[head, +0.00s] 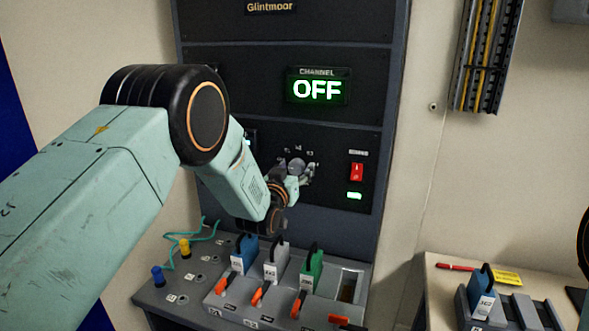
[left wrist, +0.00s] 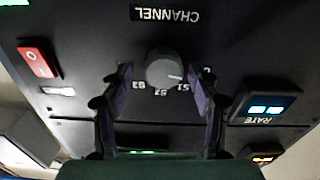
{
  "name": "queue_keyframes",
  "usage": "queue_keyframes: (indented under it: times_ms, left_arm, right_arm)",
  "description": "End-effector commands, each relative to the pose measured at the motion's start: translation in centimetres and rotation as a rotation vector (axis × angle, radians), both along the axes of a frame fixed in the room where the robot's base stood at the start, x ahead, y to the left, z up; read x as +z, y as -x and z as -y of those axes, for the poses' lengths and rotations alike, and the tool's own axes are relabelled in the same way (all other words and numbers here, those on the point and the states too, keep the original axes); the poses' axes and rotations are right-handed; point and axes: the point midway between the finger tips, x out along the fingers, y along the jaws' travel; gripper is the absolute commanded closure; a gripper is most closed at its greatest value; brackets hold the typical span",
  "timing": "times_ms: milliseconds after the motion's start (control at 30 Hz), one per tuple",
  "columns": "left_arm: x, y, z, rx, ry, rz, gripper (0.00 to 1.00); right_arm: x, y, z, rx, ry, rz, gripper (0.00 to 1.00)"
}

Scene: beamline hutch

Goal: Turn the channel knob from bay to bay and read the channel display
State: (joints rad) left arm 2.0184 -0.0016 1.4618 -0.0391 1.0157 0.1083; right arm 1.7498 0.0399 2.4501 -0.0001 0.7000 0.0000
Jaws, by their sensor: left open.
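The channel display (head: 317,90) reads OFF in green letters on the dark rack panel. The round grey channel knob (head: 297,166) is below it, partly covered by my left gripper (head: 300,177) in the head view. In the left wrist view, which is upside down, the knob (left wrist: 163,70) sits between the two open fingers of my left gripper (left wrist: 165,78), with gaps seeming to show on both sides. Its white mark points right and slightly down, near the S1 label. Labels S2 and S3 also show; another label at the right finger is mostly hidden. My right gripper is out of view.
A red rocker switch (head: 356,172) with a green lamp is right of the knob. A lit rate display (left wrist: 268,107) shows in the wrist view. Below stand blue (head: 244,255), grey (head: 275,262) and green (head: 311,267) handled modules with orange levers. A side table (head: 437,279) is at right.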

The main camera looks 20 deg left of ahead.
Motion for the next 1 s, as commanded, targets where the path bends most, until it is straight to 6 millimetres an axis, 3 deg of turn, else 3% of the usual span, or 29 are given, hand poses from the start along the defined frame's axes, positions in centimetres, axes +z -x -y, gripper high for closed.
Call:
queue_keyframes:
  times_ms: [300,900,1000]
  left_arm:
    - [-0.08,-0.22,-0.17,0.001,0.001,-0.001,0.41]
    - [-0.05,-0.20,-0.06,-0.001,-0.001,-0.001,0.92]
    - [-0.06,-0.20,-0.09,0.000,-0.001,-0.001,0.93]
  right_arm:
    - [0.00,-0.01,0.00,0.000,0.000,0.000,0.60]
    - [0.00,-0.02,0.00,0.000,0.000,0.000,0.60]
    - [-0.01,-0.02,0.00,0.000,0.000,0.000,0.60]
